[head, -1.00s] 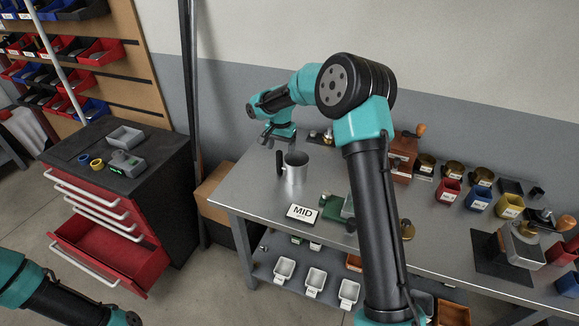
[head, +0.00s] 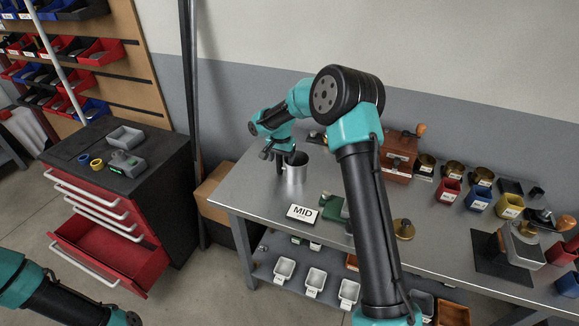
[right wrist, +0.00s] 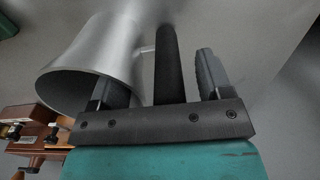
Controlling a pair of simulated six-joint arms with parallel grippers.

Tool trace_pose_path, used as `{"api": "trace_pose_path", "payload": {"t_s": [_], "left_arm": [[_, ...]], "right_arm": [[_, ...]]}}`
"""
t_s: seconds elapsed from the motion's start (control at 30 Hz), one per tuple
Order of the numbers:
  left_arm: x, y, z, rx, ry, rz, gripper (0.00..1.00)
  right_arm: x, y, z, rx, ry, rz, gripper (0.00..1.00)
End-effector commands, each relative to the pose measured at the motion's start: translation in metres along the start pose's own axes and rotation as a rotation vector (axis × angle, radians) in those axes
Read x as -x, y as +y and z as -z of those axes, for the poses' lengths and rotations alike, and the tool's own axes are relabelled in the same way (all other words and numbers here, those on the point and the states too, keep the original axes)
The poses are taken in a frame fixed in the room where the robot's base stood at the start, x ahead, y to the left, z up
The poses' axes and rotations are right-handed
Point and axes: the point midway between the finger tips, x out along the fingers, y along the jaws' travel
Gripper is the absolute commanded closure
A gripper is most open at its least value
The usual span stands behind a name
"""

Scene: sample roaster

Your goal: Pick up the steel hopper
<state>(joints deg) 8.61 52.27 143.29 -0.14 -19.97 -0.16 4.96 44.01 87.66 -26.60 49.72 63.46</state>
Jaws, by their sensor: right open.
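The steel hopper (head: 296,173) is a shiny, open-topped metal cup standing upright on the bench's left part. It fills the upper left of the right wrist view (right wrist: 88,60). Its upright black handle (right wrist: 168,68) is joined to its side by a short stub. My right gripper (head: 277,157) is at the hopper's handle side, pointing down. In the right wrist view the open jaws (right wrist: 160,80) stand either side of the handle, with gaps. One finger overlaps the hopper's mouth; I cannot tell if it is inside. My left gripper is out of view.
A wooden grinder (head: 398,158) stands to the right, behind my right arm. A red drawer cabinet (head: 120,225) is at left.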

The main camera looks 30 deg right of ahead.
Motion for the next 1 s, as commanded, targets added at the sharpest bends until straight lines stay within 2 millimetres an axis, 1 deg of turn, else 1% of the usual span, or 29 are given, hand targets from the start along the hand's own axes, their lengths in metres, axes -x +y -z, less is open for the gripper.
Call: {"api": "trace_pose_path", "payload": {"t_s": [0.43,0.47,0.93,1.0], "left_arm": [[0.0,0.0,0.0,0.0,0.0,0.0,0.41],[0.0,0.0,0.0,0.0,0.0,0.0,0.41],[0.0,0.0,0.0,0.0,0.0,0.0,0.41],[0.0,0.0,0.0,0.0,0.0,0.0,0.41]], "right_arm": [[-0.0001,0.0,0.0001,0.0,0.0,0.0,0.28],[-0.0001,0.0,0.0001,0.0,0.0,0.0,0.3],[-0.0003,0.0,0.0,0.0,0.0,0.0,0.75],[-0.0002,-0.0001,0.0,0.0,0.0,0.0,0.76]]}}
